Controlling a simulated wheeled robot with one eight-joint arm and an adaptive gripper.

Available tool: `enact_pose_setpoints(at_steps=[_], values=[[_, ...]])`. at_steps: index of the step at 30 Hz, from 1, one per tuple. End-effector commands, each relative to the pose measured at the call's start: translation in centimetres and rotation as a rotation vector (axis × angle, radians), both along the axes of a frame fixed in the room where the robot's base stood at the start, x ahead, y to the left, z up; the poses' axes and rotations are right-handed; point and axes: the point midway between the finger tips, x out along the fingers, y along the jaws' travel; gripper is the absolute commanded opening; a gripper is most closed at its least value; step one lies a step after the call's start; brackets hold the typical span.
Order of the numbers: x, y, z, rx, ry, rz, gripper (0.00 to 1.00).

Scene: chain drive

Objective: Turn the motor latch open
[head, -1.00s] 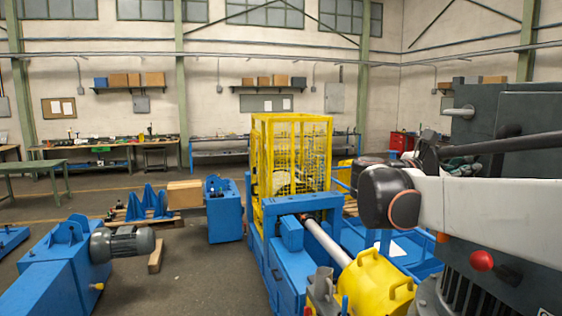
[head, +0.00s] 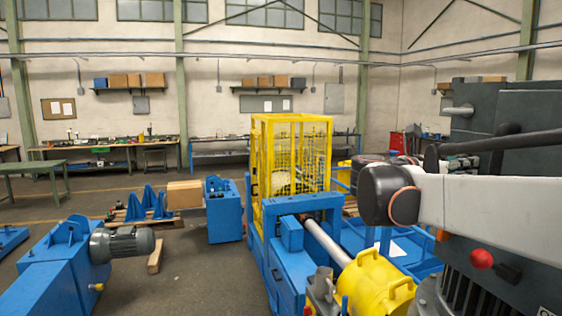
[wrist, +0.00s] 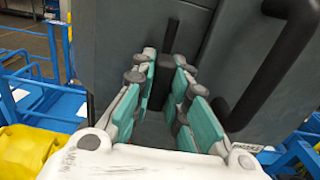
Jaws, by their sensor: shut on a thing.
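My gripper (wrist: 165,60) is in the middle of the wrist view, its teal-padded fingers closed on a small dark part (wrist: 159,88), which appears to be the motor latch. The fingers hide most of this part, so its angle is hard to tell. It sits against a dark grey housing (wrist: 120,40). The latch cannot be made out there.
A thick black handle (wrist: 280,70) stands out from the housing right of my gripper. A red knob (head: 482,259) is below my arm. A yellow drum (head: 374,285) and shaft (head: 327,241) lie left of the arm, with a yellow cage (head: 290,160) behind.

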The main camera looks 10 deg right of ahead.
Motion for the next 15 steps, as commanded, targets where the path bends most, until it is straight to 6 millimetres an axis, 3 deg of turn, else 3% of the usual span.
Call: enact_pose_setpoints(at_steps=[10,11,12,13,15], values=[[-0.31,0.29,0.32,-0.006,0.005,0.009,0.00],[-0.31,0.29,0.32,-0.006,0.005,0.009,0.17],[-0.31,0.29,0.31,-0.006,0.004,0.009,0.26],[-0.32,0.29,0.29,-0.005,0.004,0.009,0.32],[-0.36,0.27,0.23,-0.004,0.004,0.008,0.35]])
